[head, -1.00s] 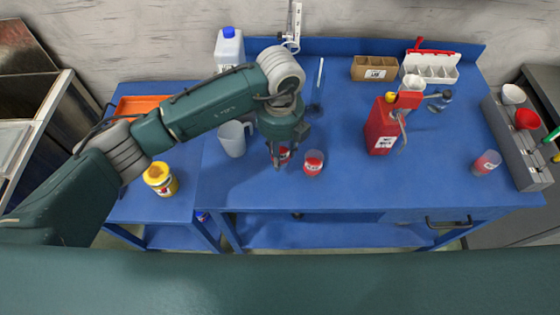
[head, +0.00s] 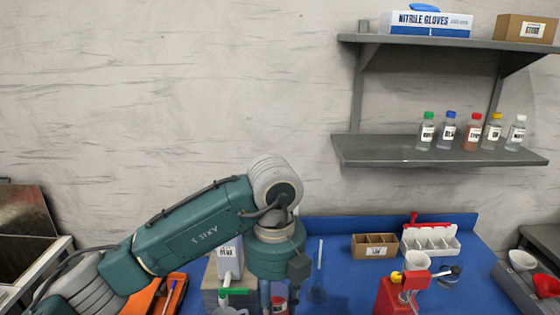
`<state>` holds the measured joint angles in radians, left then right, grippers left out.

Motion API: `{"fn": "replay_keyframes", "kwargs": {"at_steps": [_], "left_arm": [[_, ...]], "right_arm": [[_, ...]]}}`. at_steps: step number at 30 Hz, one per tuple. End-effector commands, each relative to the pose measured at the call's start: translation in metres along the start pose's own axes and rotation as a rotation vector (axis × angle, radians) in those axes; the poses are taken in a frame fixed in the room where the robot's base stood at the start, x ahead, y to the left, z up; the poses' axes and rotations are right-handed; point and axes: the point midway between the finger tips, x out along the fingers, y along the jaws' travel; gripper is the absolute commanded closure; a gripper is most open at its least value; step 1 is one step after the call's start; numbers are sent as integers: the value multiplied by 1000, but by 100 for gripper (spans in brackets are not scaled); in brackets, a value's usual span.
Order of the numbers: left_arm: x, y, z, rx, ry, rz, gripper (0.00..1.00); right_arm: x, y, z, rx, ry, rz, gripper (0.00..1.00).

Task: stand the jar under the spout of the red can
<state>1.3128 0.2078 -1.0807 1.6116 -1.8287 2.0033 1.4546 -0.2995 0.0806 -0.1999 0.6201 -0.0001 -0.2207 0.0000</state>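The red can (head: 394,298) stands on the blue bench at the lower right, its lower part cut off by the frame. My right gripper is out of view.
A brown divided box (head: 374,246) and a white divided tray (head: 430,240) stand behind the can. Wall shelves (head: 440,150) hold several bottles and boxes. A white bottle (head: 229,257) and orange tray (head: 146,297) are left. Grey bins (head: 523,285) stand right.

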Motion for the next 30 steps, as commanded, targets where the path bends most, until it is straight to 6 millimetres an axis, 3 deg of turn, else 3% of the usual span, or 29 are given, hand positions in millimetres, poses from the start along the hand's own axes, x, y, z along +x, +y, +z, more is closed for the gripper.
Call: {"fn": "replay_keyframes", "kwargs": {"at_steps": [16, 30], "left_arm": [[13, 74, -1, 1150, -1, 4, 82], [27, 138, -27, 2216, 0, 4, 82]], "right_arm": [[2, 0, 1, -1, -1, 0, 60], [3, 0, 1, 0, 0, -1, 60]]}}
